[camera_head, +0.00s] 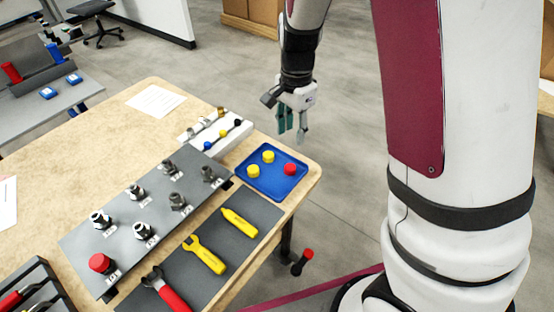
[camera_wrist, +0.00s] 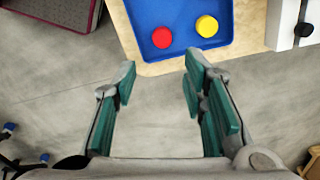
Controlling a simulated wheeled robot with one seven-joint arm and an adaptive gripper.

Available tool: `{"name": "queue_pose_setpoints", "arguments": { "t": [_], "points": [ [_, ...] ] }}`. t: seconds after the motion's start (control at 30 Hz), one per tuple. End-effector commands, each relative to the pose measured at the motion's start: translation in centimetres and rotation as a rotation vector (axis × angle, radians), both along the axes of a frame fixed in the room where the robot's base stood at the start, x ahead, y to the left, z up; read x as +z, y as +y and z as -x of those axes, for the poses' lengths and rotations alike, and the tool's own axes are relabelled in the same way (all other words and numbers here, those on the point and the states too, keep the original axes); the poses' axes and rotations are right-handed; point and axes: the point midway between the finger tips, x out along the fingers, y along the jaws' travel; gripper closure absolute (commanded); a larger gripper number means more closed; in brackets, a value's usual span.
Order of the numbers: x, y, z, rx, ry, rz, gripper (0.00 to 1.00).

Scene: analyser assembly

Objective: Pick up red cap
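A red cap (camera_head: 290,169) lies on the blue tray (camera_head: 269,188) at the table's corner, with two yellow caps (camera_head: 268,157) beside it. In the wrist view the red cap (camera_wrist: 162,37) sits near the tray's edge, left of a yellow cap (camera_wrist: 207,26). My gripper (camera_head: 292,131) hangs beyond the tray, over the floor side of the table corner. In the wrist view my gripper (camera_wrist: 158,78) has its green-padded fingers apart with nothing between them. The red cap is ahead of the fingertips, not touching them.
A grey panel (camera_head: 134,239) with several metal fittings and a red knob (camera_head: 102,263) stands on the table (camera_head: 120,133). A dark mat (camera_head: 222,262) holds yellow and red tools. A white rack (camera_head: 222,133) stands behind the tray. A red-topped object (camera_head: 303,261) is below the table edge.

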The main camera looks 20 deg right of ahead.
Motion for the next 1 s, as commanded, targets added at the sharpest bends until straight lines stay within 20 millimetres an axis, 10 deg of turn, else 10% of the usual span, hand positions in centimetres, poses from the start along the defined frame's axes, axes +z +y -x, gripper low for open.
{"name": "queue_pose_setpoints", "arguments": {
  "t": [1.0],
  "points": [
    [-13.1,-0.2,-0.5,-0.007,0.005,0.003,0.61]
  ]
}}
